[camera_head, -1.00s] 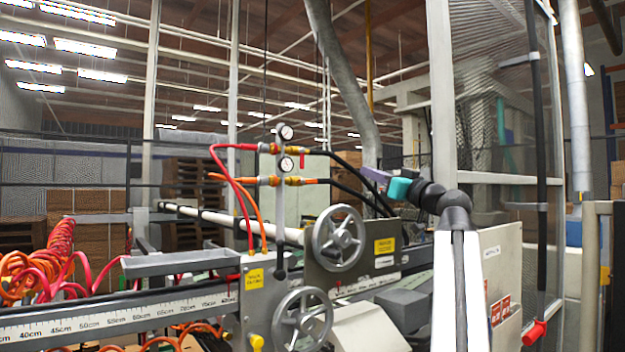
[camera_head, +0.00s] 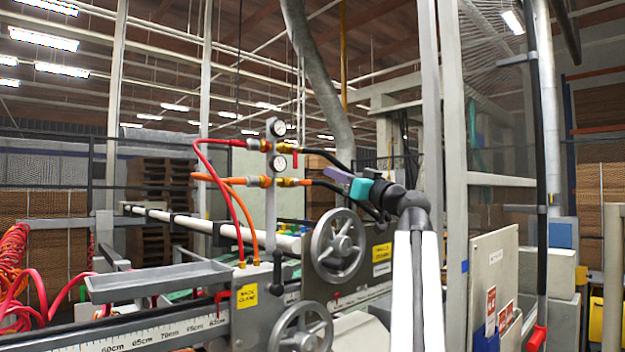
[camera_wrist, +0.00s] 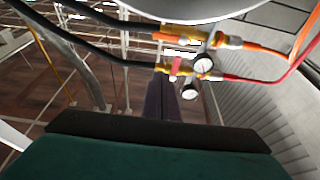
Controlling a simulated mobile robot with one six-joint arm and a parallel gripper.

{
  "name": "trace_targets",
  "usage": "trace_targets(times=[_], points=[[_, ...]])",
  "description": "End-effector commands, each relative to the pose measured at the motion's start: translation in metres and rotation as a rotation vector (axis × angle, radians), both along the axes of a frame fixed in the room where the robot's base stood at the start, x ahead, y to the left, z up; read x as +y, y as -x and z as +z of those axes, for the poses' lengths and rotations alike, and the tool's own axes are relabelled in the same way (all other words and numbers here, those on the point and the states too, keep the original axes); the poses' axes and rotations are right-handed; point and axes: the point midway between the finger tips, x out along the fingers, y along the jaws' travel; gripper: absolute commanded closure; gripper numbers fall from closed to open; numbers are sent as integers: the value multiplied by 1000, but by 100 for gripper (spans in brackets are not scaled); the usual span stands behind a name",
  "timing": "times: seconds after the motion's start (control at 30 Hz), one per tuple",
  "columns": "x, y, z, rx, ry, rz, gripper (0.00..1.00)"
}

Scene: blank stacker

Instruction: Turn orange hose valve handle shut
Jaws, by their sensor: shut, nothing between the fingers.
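The orange hose valve (camera_head: 285,182) is the lower brass fitting on the gauge post, with the orange hose (camera_head: 225,181) on its left and a black hose on its right. Its orange handle (camera_head: 304,182) appears to lie along the line of the hose. It also shows as an orange strip (camera_wrist: 166,37) near the top of the wrist view. My gripper (camera_head: 330,172) has purple fingers and a teal body. It is shut and empty, right of the valve and apart from it. The closed fingers (camera_wrist: 160,88) point toward the gauges in the wrist view.
Two round gauges (camera_head: 279,128) are on the post. A large handwheel (camera_head: 338,245) stands below my gripper. Black hoses (camera_head: 350,205) run close by the fingers.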

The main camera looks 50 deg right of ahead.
Motion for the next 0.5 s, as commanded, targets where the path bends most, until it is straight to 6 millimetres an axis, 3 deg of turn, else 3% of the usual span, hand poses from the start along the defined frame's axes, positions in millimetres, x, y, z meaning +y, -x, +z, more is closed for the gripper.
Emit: trace_targets(times=[0.27, 0.5], points=[[-5, 2, 1, 0, 0, -7, 100], [-7, -13, 8, 0, 0, -7, 100]])
